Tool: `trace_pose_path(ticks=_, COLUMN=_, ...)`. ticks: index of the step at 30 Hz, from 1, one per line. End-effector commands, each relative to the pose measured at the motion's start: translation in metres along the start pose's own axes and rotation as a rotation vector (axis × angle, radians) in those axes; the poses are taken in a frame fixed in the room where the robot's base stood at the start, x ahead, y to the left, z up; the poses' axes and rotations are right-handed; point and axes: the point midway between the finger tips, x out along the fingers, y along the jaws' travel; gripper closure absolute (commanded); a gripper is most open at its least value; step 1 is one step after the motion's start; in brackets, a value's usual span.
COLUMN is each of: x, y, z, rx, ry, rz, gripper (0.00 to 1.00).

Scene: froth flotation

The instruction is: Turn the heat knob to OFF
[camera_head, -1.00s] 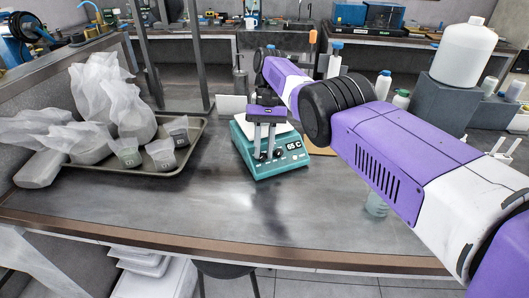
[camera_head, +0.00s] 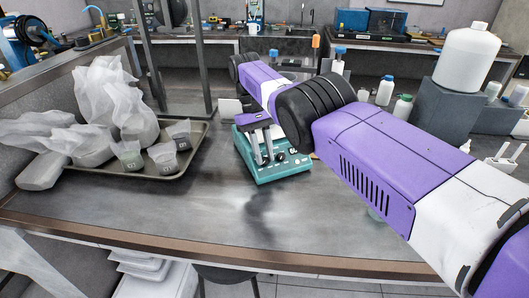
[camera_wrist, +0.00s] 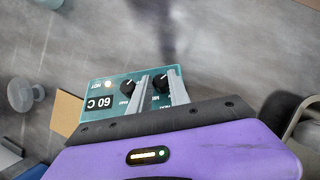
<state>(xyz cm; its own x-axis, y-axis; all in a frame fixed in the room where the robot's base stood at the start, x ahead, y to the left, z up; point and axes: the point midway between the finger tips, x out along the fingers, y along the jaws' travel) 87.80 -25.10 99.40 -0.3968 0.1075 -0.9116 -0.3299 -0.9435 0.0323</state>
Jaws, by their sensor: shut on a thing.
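The teal hotplate (camera_head: 285,172) stands on the bench, with two black knobs on its front face. In the wrist view, its panel (camera_wrist: 100,78) appears upside down, with a lit HOT lamp (camera_wrist: 108,84) and a display (camera_wrist: 99,103) reading 60 C. One knob (camera_wrist: 160,82) sits between the two fingers of my gripper (camera_wrist: 160,78), which is shut on it. The other knob (camera_wrist: 124,91) is free, between the display and my gripper. The small knob labels are too blurred to read surely. In the head view, my gripper (camera_head: 263,157) reaches down tilted over the panel.
A tray (camera_head: 165,177) with bags and small labelled cups lies to the left of the hotplate. Bottles (camera_head: 385,90) and a large white jug (camera_head: 467,55) on a grey block stand to the right. The bench front is clear.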

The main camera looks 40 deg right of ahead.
Motion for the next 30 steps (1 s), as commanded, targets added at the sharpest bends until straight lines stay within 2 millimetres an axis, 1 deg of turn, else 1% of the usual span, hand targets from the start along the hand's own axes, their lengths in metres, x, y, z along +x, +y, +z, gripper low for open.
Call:
trace_pose_path(ticks=1, x=0.0046, y=-0.0006, z=0.0024, rx=-0.009, ry=-0.016, rz=0.013, gripper=1.0)
trace_pose_path(ticks=18, x=0.0047, y=-0.0024, z=0.0014, rx=-0.085, ry=-0.015, rz=0.133, gripper=1.0)
trace_pose_path(ticks=30, x=0.0055, y=-0.0028, z=0.0005, rx=-0.098, ry=-0.013, rz=0.152, gripper=1.0)
